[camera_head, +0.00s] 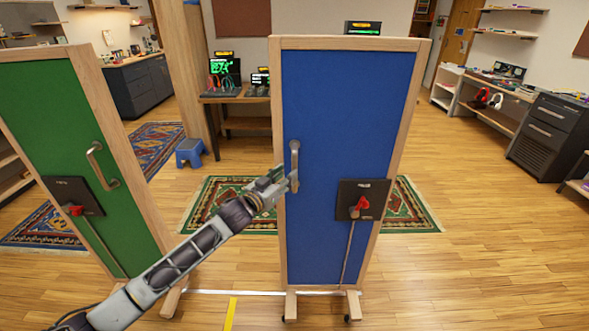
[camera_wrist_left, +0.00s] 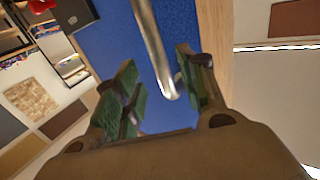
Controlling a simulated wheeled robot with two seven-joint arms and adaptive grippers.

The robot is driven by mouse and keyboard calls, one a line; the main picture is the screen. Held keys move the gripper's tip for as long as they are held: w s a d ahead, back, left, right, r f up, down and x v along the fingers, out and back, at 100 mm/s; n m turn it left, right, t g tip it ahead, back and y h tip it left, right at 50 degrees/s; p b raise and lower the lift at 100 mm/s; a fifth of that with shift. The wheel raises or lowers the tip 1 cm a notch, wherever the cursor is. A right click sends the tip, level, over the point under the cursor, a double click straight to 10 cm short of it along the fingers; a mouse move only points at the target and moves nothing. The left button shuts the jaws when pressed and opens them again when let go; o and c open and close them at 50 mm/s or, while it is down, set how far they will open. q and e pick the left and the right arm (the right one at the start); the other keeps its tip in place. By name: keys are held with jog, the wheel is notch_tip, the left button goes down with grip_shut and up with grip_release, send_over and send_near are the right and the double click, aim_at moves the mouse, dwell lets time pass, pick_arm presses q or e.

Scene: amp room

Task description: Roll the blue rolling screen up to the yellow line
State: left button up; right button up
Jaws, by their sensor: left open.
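The blue rolling screen (camera_head: 335,110) stands upright in a wooden frame on small feet with casters, in the middle of the head view. Its vertical metal handle (camera_head: 294,165) is near the left edge of the panel. My left gripper (camera_head: 287,180) is at this handle. In the left wrist view the handle (camera_wrist_left: 153,50) reaches down between the two open fingers of the left gripper (camera_wrist_left: 160,88), with the blue panel (camera_wrist_left: 190,22) behind it. A yellow line (camera_head: 231,313) lies on the floor in front, left of the screen's feet. My right gripper is not in view.
A green screen (camera_head: 62,120) stands close on the left. A black plate with a red lever (camera_head: 361,203) is on the blue panel. A thin white line (camera_head: 235,292) crosses the floor by the feet. A patterned rug (camera_head: 415,212) lies behind. The floor at right is clear.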

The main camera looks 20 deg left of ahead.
aim_at(293, 169)
pick_arm(q)
jog(key=x, duration=0.3)
jog(key=shift+x, duration=1.4)
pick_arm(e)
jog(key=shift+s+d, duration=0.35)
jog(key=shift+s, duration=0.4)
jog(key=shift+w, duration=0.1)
pick_arm(q)
grip_shut()
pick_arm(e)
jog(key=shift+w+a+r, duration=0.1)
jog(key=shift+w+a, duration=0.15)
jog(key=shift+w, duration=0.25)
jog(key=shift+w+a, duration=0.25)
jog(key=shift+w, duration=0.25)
